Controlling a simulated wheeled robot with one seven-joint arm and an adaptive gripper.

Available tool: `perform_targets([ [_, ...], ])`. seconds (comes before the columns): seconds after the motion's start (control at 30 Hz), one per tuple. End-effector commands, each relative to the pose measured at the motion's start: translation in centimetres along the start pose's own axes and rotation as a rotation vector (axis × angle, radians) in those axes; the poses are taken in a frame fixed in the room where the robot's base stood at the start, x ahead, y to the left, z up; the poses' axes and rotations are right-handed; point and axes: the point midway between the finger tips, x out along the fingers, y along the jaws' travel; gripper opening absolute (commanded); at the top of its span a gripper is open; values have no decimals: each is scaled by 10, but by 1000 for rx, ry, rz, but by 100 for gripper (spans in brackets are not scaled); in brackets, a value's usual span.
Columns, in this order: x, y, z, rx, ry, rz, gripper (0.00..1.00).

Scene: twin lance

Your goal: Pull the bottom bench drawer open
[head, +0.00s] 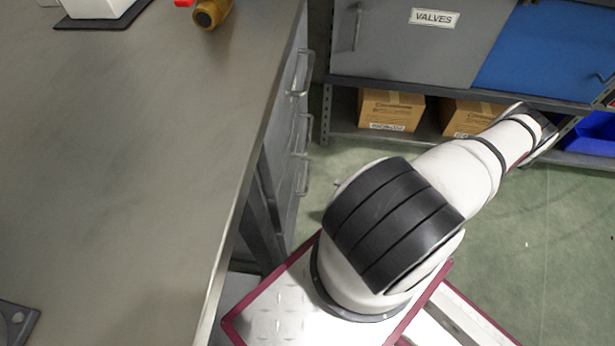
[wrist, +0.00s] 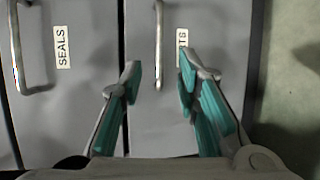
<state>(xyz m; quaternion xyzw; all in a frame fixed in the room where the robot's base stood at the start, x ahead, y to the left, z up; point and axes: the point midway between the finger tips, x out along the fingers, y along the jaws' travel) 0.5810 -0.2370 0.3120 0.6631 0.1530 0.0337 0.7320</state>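The bench drawers show edge-on in the head view, with the lowest visible handle (head: 305,176) below two others. In the wrist view, which is turned sideways, a grey drawer front (wrist: 146,120) next to the floor appears to be the bottom drawer. Its bar handle (wrist: 158,45) runs up the picture, and its label is partly covered, with "TS" readable. My gripper (wrist: 159,72) is open, with one teal-padded finger on each side of the handle's line. Nothing is held; I cannot tell whether the fingertips reach the handle's depth. The drawer looks shut. The head view does not show the gripper.
The neighbouring drawer labelled "SEALS" (wrist: 62,47) has its own handle (wrist: 18,50). The bench top (head: 130,150) fills the left of the head view. A shelf with a "VALVES" cabinet (head: 400,45) and cardboard boxes (head: 390,108) stands behind. Green floor (head: 510,240) is open on the right.

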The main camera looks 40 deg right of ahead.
Motion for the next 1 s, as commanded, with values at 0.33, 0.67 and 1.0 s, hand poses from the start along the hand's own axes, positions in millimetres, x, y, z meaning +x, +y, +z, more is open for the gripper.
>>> perform_targets([
  [0.33,66,-1,-2,0,5,2,30],
  [0.67,116,0,-2,-1,5,1,30],
  [1.0,126,0,-1,-1,4,-1,30],
])
